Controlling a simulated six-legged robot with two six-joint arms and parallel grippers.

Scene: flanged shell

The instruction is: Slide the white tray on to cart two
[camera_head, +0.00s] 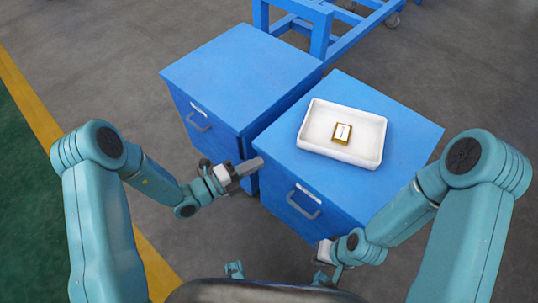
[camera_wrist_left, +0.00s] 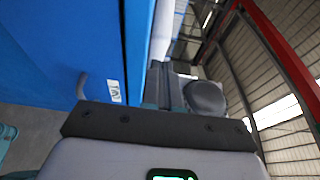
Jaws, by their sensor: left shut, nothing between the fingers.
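The white tray (camera_head: 311,142) lies on top of the right blue cart (camera_head: 285,157), a shallow rectangular tray with a small gold-edged box (camera_head: 342,133) inside. The left blue cart (camera_head: 236,68) stands close beside it with a bare top. I see no number on either cart that I can read. My left gripper (camera_head: 256,164) is shut and empty at the near left edge of the right cart, apart from the tray. Its fingers show dark in the left wrist view (camera_wrist_left: 163,85). My right gripper (camera_head: 324,251) is low in front of the right cart; its fingers are too small to judge.
Both carts have front handles; the right one's handle (camera_head: 303,203) is between my grippers. A blue frame on wheels (camera_head: 322,32) stands behind the carts. Grey floor (camera_head: 90,50) is free at the left, with a yellow line (camera_head: 27,100).

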